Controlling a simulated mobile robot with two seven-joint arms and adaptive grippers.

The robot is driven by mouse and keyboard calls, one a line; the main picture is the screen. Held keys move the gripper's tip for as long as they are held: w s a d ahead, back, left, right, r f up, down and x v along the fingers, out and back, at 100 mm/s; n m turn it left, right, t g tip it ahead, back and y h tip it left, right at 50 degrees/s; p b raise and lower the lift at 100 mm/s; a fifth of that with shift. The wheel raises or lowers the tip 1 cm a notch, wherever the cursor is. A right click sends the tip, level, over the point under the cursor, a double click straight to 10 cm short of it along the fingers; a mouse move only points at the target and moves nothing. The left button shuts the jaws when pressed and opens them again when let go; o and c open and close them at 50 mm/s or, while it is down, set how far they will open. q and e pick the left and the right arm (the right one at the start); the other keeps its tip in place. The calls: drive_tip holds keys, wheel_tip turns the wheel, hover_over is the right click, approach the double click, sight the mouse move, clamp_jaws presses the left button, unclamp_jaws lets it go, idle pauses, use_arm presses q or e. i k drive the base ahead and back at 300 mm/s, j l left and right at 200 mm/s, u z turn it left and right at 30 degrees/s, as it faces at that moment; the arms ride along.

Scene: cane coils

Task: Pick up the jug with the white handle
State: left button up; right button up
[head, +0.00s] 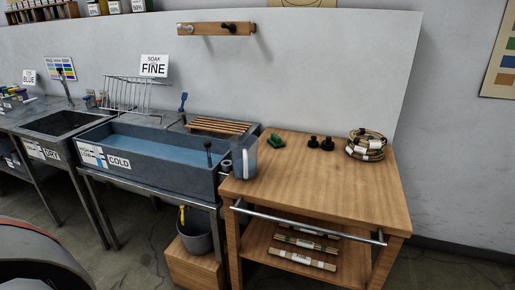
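A grey, translucent-looking jug (244,158) stands upright at the left edge of the wooden table (320,190), beside the blue-grey trough. No other jug is clearly visible. Neither of my grippers shows in the head view, so nothing is seen touching the jug.
The table also holds coiled cane (366,146), two dark knobs (320,143) and a green object (276,141). A metal rail (305,222) runs along its front. A water-filled trough (150,150) adjoins it. A grey bucket (196,234) sits below. The table's middle is clear.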

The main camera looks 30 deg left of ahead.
sight(245, 159)
drive_tip(key=u, duration=1.1)
